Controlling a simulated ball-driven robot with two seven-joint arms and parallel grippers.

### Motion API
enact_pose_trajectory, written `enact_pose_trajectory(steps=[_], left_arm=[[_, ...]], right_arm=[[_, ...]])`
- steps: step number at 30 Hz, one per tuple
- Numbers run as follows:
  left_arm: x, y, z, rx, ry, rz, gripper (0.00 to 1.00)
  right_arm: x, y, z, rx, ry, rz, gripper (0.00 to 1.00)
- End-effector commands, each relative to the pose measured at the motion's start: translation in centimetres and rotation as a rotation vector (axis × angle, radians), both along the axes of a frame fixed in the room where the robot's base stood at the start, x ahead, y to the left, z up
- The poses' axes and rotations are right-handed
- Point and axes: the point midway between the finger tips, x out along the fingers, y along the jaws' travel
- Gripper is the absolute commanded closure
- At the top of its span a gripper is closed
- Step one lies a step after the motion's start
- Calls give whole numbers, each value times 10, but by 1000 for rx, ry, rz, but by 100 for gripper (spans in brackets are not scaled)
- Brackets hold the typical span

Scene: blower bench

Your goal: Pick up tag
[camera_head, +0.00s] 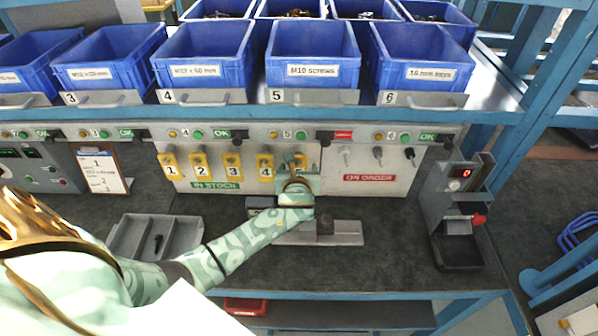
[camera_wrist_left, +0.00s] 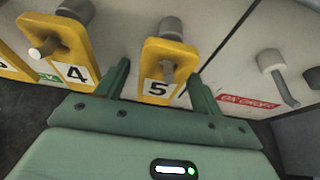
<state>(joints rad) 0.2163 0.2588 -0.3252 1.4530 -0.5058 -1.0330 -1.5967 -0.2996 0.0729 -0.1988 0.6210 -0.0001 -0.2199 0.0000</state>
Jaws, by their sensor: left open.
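Yellow numbered tags hang on pegs on the white board: tag 1 (camera_head: 169,167), tag 2 (camera_head: 201,166), tag 3 (camera_head: 233,166) and tag 4 (camera_head: 265,168). My left gripper (camera_head: 300,165) is in front of the board, right of tag 4, largely covering tag 5 there. In the left wrist view, tag 5 (camera_wrist_left: 159,62) hangs on its peg between the two open fingers of my left gripper (camera_wrist_left: 160,78). Whether the fingers touch it I cannot tell. Tag 4 (camera_wrist_left: 70,58) is just left of the fingers. My right gripper is not in view.
Bare pegs above the red ON ORDER label (camera_head: 370,178) are right of the gripper. Blue bins (camera_head: 313,50) line the shelf above. A grey tray (camera_head: 155,238), a metal fixture (camera_head: 340,232) and a box with a red display (camera_head: 455,210) stand on the bench.

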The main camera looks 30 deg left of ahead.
Motion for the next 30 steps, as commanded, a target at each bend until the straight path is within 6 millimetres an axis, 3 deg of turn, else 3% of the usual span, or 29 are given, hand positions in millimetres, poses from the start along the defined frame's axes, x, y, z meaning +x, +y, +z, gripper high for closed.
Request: enact_pose_trajectory(steps=[4, 9, 22, 30], left_arm=[[0, 0, 1, 0, 0, 0, 33], [0, 0, 1, 0, 0, 0, 80], [0, 0, 11, 0, -2, -1, 81], [-42, -27, 8, -4, 1, -2, 81]], right_arm=[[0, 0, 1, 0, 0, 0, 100], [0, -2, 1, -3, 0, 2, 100], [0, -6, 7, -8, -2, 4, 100], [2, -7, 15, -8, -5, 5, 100]])
